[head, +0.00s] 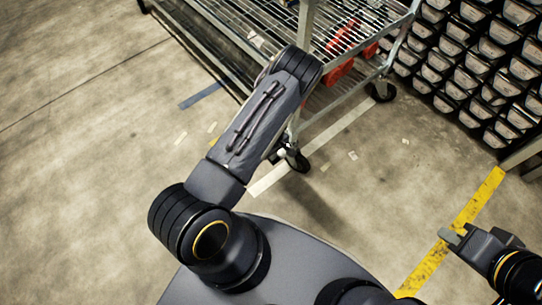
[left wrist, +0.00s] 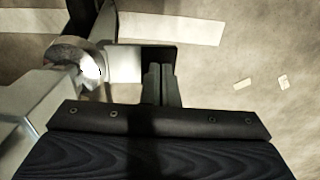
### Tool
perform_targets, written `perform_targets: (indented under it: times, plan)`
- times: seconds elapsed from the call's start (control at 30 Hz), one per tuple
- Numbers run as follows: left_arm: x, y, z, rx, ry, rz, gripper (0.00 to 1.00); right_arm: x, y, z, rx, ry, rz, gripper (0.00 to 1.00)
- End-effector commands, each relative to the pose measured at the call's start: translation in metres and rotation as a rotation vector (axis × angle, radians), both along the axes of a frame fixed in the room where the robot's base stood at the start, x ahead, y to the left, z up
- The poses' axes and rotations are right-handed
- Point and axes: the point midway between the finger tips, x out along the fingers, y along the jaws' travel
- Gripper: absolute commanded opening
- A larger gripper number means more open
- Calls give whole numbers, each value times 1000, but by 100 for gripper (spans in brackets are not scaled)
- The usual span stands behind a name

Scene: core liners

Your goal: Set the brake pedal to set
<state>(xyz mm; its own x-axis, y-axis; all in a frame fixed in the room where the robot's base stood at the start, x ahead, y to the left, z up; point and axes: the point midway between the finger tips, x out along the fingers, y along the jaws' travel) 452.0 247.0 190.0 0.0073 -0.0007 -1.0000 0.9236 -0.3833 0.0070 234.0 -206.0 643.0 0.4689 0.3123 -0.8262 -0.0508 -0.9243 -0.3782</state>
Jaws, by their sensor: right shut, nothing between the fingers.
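The cart's near caster (head: 293,158) shows in the head view below the cart corner, beside my left forearm. In the left wrist view a pale flat piece (left wrist: 123,63), apparently the brake pedal, sticks out to the right from the round metal caster part (left wrist: 75,55). Its right end looks dark, and its set or released position cannot be read. My left gripper (left wrist: 160,70) has its fingers close together, with the tips at this dark end; contact cannot be told. My arm hides that gripper in the head view. My right gripper (head: 452,237) is shut and empty at the right.
The wire-shelf cart (head: 350,108) stands ahead, with red items (head: 340,70) on it. Another caster (head: 382,92) is farther right. A rack of bins (head: 480,65) stands at the right. A yellow floor line (head: 470,213) runs beside my right gripper.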

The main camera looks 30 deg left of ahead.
Motion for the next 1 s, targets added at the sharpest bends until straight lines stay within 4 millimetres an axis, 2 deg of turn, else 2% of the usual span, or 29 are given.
perform_targets:
  times: [0.4, 1.0]
  plan:
    - [-1, 2, -18, -1, 2, 2, 0, 0, 0, -13, 0, 0, 0, 0]
    - [-3, 3, -24, 1, 4, 1, 0, 0, 0, -17, 0, 0, 0, 0]
